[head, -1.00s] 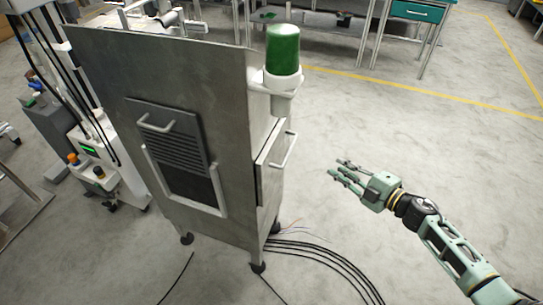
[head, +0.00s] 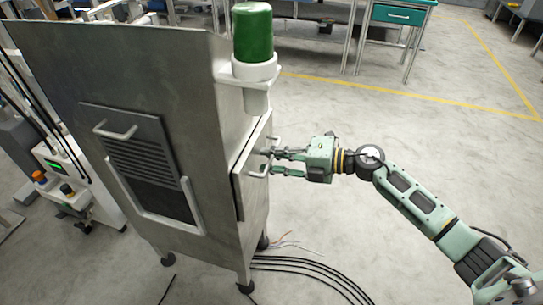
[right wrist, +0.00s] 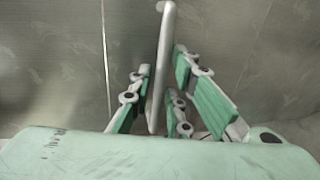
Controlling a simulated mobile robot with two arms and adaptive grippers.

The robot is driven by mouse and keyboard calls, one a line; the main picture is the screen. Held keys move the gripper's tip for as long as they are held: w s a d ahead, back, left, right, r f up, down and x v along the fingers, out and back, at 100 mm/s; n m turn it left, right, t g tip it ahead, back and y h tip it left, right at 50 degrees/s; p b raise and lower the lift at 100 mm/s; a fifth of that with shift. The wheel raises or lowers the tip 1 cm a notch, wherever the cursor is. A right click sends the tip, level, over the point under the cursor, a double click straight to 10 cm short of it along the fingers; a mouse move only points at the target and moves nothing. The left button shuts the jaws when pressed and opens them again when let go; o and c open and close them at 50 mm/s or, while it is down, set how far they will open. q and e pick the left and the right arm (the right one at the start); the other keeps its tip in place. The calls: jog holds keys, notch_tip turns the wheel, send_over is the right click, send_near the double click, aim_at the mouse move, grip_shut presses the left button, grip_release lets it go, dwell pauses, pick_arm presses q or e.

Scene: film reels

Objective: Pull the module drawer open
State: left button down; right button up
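The module drawer (head: 243,172) is a grey panel on the right side of the metal cabinet (head: 150,60), and it looks flush with that side. Its pale bar handle (head: 259,170) sticks out toward my right gripper (head: 277,162). In the right wrist view the handle (right wrist: 160,65) stands between the green-padded fingers of the gripper (right wrist: 163,100), one finger on the left and two on the right. The fingers are spread around the bar, with a gap on the left side. My left gripper is out of view.
A green-topped canister (head: 253,35) in a white holder is fixed to the cabinet above the drawer. A vented front panel (head: 145,165) has its own handle. Black cables (head: 310,270) lie on the floor below. The floor on the right is clear.

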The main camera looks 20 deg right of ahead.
jog(key=shift+w+a, duration=0.1)
jog(key=shift+c, duration=0.4)
grip_shut()
